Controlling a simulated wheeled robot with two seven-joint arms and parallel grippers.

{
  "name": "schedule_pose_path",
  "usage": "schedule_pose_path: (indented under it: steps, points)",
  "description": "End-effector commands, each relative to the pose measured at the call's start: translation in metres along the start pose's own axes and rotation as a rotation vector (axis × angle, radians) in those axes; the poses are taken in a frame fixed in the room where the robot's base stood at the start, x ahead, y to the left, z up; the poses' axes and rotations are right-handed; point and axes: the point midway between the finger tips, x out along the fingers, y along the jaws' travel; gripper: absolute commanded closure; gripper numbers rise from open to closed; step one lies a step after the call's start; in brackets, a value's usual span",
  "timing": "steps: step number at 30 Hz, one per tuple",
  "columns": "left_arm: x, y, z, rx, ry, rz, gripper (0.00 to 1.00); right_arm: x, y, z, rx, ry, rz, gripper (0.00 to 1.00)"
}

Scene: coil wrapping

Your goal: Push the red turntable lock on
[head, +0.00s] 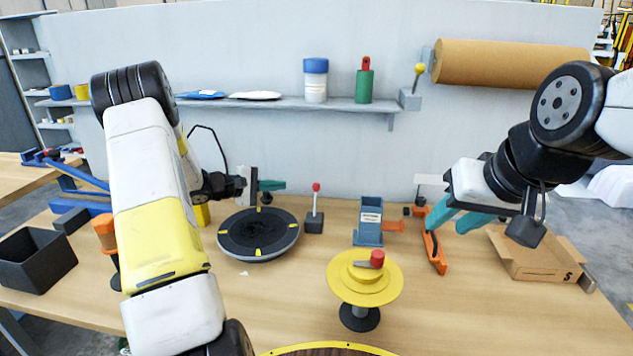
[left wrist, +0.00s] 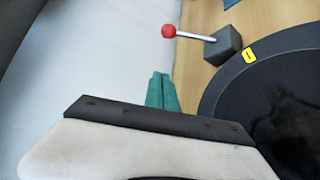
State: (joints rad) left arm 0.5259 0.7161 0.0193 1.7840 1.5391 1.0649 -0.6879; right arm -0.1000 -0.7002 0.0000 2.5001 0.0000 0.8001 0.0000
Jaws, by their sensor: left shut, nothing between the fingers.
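The turntable lock is a lever with a red ball knob (head: 316,187) on a small dark box (head: 314,222). It stands just right of the round black turntable (head: 258,236). In the left wrist view the red knob (left wrist: 168,31) sits on a pale rod from the grey box (left wrist: 223,45). My left gripper (head: 280,185) has its teal fingers together and empty, above the turntable's back edge and left of the knob, with a gap. Its fingertips show in the left wrist view (left wrist: 160,78), below the knob. My right gripper (head: 445,229) is open at the right, near an orange tool.
A blue-grey dispenser (head: 369,220) stands right of the lock. A yellow reel (head: 364,282) is in front of it. An orange-handled tool (head: 434,248) and a cardboard box (head: 535,255) are at right. A black bin (head: 35,258) is at far left. A shelf (head: 280,103) runs along the wall.

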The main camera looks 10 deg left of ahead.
Motion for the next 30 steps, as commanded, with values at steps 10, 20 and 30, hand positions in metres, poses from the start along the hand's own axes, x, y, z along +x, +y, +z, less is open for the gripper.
schedule_pose_path:
  steps: [10, 20, 30]
  points:
    - [0.009, 0.0, 0.001, 0.001, -0.003, -0.001, 1.0, 0.0, 0.0, 0.0, 0.0, 0.0, 0.0, 0.64]
    - [0.073, 0.0, 0.002, 0.002, -0.005, -0.001, 1.0, 0.0, 0.0, 0.0, 0.0, 0.0, 0.0, 0.64]
    - [0.091, 0.001, 0.028, 0.0, -0.001, -0.001, 1.0, 0.0, 0.0, 0.0, 0.0, 0.0, 0.0, 0.64]
